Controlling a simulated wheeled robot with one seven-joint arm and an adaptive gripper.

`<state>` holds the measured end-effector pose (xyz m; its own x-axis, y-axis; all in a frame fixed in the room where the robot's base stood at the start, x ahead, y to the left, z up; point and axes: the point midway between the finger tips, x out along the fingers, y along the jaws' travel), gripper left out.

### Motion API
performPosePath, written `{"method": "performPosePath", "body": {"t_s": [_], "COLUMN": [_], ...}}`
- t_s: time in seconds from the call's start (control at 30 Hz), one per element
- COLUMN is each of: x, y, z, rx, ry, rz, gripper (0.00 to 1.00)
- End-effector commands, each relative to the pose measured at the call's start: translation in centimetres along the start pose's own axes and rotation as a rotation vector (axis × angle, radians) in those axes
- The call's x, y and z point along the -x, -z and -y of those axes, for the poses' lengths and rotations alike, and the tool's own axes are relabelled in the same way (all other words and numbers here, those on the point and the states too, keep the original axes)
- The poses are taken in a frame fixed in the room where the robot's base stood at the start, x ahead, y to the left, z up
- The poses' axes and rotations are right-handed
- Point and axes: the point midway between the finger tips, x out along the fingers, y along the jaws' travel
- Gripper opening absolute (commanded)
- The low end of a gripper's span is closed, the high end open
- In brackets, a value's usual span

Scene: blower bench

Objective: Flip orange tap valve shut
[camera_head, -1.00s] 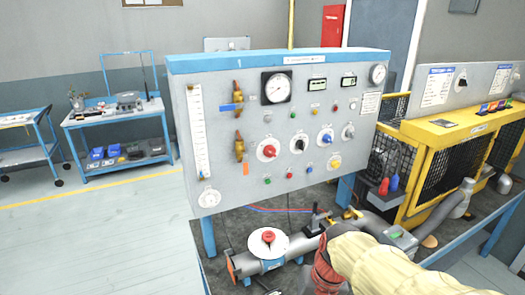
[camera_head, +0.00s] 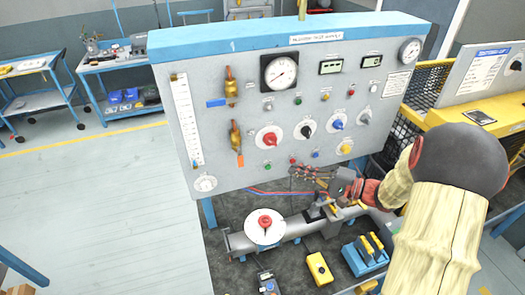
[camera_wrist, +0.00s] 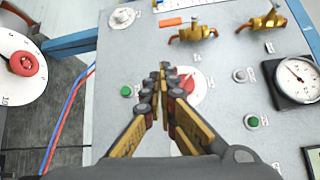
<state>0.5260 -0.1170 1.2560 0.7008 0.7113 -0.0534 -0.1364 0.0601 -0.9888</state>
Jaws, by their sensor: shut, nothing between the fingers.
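The orange tap handle (camera_head: 239,160) hangs straight down from the lower brass valve (camera_head: 235,135) on the grey panel. In the wrist view the orange handle (camera_wrist: 172,21) lies in line with its brass body (camera_wrist: 192,33), near the top of the picture. The upper brass valve (camera_head: 230,83) has a blue handle (camera_head: 216,102) turned out to the left. My gripper (camera_head: 303,172) is in front of the panel's lower edge, right of and below the orange handle, apart from it. In the wrist view my gripper (camera_wrist: 165,70) is shut and empty, its fingertips overlapping the red knob (camera_wrist: 188,83).
The panel (camera_head: 190,160) also carries a red knob (camera_head: 269,139), other dials and a gauge (camera_head: 281,74). Below stand a pipe with a round white dial (camera_head: 265,228), a yellow box (camera_head: 319,267) and a blue device (camera_head: 365,256).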

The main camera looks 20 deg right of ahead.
Motion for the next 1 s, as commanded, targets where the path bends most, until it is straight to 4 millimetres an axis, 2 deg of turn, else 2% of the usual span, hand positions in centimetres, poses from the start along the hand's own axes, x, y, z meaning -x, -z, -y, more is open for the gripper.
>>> {"method": "performPosePath", "body": {"t_s": [0.03,0.13,0.67,0.77,1.0], "x": [0.0,0.0,-0.5,-1.5,-5.9], "y": [0.2,0.1,-0.1,-0.1,-0.2], "z": [0.8,1.5,1.6,1.6,1.9], "rx": [0.04,0.101,0.137,0.137,0.136], "ry": [0.03,0.055,0.054,0.054,0.054], "rz": [-0.009,-0.008,-0.003,-0.001,0.001], "gripper": [0.0,0.0,0.0,0.0,0.0]}}
